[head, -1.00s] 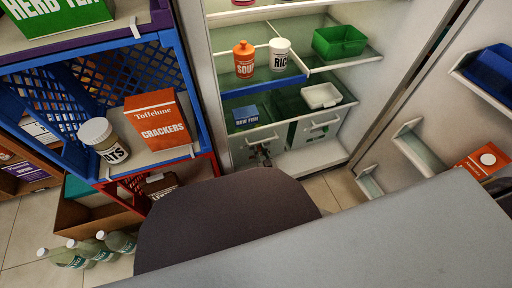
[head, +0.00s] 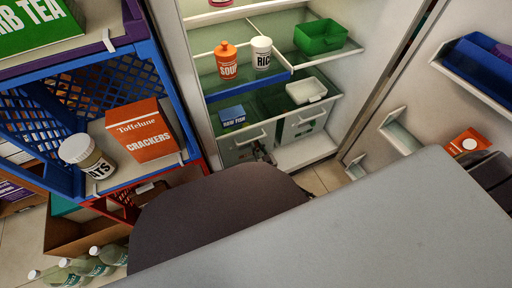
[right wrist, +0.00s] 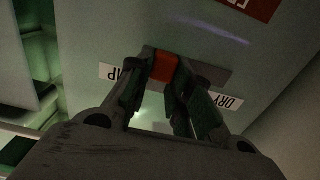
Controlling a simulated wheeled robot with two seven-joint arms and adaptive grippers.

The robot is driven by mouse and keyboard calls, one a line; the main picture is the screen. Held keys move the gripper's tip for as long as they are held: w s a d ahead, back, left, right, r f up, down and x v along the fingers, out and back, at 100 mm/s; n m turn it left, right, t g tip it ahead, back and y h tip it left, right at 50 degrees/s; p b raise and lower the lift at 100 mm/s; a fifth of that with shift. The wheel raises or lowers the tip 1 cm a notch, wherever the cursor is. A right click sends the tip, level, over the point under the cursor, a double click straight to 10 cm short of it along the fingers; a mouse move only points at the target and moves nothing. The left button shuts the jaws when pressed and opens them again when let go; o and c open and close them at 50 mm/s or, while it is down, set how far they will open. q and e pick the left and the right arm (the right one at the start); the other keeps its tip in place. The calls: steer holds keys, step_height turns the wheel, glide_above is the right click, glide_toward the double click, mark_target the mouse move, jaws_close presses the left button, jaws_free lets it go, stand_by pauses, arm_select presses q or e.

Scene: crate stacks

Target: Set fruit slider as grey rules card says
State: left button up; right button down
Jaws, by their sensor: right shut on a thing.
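My right gripper (head: 261,153) is at the front of the fridge's left lower drawer (head: 234,152). In the right wrist view the right gripper (right wrist: 165,68) is shut on a small red slider tab (right wrist: 164,66). The tab sits on a grey strip, between a white label reading DRY (right wrist: 228,101) on the right and another white label (right wrist: 108,72) on the left, partly hidden by a finger. I cannot make out a grey rules card. My left gripper is not in view.
Shelves above hold an orange soup bottle (head: 226,62), a rice jar (head: 262,53), a green bin (head: 321,37) and a raw fish pack (head: 233,116). The open fridge door (head: 425,95) stands right. Crates with a crackers box (head: 140,130) stand left; bottles (head: 88,262) are on the floor.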

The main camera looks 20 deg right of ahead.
steer(key=c, duration=1.3)
jaws_free()
steer(key=shift+d, duration=0.35)
steer(key=shift+a, duration=0.1)
steer(key=shift+s, duration=0.15)
steer(key=shift+s+d, duration=0.15)
steer(key=shift+s, duration=2.8)
steer(key=shift+s+d, duration=0.1)
steer(key=shift+s, duration=2.8)
steer(key=shift+r, duration=0.1)
